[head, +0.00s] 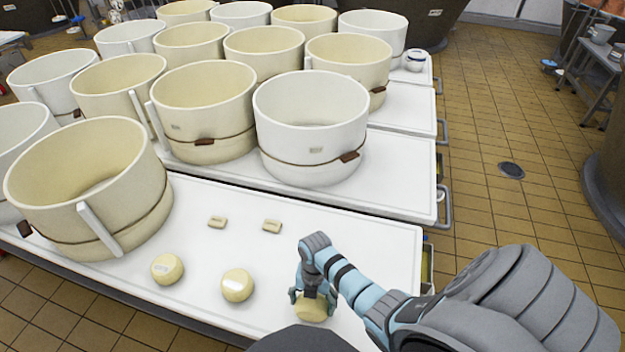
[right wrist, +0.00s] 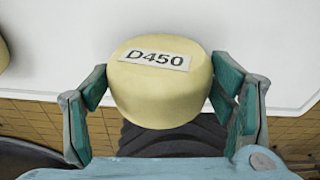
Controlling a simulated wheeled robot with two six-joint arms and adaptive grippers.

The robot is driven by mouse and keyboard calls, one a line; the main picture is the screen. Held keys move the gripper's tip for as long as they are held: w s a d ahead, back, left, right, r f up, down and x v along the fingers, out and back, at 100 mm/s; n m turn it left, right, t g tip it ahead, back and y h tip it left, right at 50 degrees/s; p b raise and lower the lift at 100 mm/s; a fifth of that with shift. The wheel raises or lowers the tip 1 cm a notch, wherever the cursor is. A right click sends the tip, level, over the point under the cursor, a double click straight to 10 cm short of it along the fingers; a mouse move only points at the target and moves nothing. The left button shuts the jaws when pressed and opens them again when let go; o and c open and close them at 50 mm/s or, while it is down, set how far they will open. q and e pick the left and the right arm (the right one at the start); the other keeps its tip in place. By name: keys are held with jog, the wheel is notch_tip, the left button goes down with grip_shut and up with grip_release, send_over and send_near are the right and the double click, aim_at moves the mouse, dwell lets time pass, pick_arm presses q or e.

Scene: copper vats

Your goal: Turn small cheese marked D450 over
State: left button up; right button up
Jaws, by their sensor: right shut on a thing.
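The small cheese marked D450 (right wrist: 160,98) is a pale yellow round in the right wrist view, its label facing the camera. In the head view the same cheese (head: 311,309) is at the near edge of the white table (head: 372,239). My right gripper (head: 312,294) is above it with its fingers down along its sides. In the right wrist view the gripper (right wrist: 163,105) is shut on the cheese, one finger on each side. I cannot tell whether the cheese is lifted off the table. My left gripper is not in view.
Two more small cheeses, one (head: 237,286) nearer my gripper and one (head: 167,268) farther left, sit on the table. Large tubs, one cream (head: 90,195) and one white (head: 311,130), crowd the left and back. Tabletop right of the bars is clear.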

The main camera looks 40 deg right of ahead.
jog(key=o, duration=1.6)
jog(key=shift+r, duration=0.1)
jog(key=r, duration=0.4)
jog(key=d+r, duration=0.1)
jog(key=r, duration=0.3)
jog(key=w+r, duration=0.1)
jog(key=r, duration=0.2)
jog(key=shift+w+d+r, duration=0.1)
jog(key=shift+d+r, duration=0.1)
jog(key=shift+r, duration=0.2)
